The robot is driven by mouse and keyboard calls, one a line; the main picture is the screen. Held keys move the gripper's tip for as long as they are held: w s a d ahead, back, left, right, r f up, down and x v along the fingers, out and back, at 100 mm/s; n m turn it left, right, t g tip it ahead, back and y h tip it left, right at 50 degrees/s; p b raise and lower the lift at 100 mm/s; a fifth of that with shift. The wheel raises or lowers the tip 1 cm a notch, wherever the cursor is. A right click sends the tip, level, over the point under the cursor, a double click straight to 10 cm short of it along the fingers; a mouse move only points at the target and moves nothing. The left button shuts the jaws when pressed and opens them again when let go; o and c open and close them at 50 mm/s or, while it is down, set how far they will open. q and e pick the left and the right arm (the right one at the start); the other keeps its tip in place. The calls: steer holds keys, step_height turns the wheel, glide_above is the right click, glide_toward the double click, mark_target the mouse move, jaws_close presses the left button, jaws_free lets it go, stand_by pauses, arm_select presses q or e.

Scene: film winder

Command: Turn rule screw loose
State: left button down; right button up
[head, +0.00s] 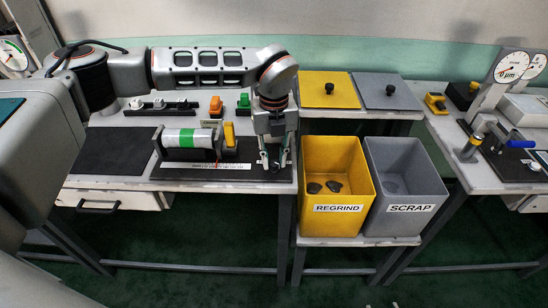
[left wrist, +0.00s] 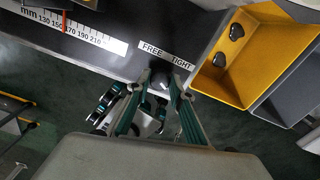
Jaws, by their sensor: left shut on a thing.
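The rule screw (left wrist: 161,82) shows as a small dark knob between my left fingertips in the left wrist view, below a label (left wrist: 166,55) reading FREE and TIGHT. My left gripper (left wrist: 160,80) is shut on it; in the head view the gripper (head: 275,162) points down at the right end of the winder's dark base and hides the screw. The white rule (head: 220,166) runs along the front of the base and also shows in the left wrist view (left wrist: 98,38) with a red mark near its left part. How far the screw is turned cannot be told.
A roll with a green band (head: 190,138) sits on the winder behind the rule. A yellow REGRIND bin (head: 333,190) with dark pieces and a grey SCRAP bin (head: 403,190) stand right of the bench. A dark mat (head: 112,150) lies clear at left.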

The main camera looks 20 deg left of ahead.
mark_target(274, 162)
arm_select(q)
steer(key=c, duration=1.8)
jaws_free()
step_height(274, 162, up, 12)
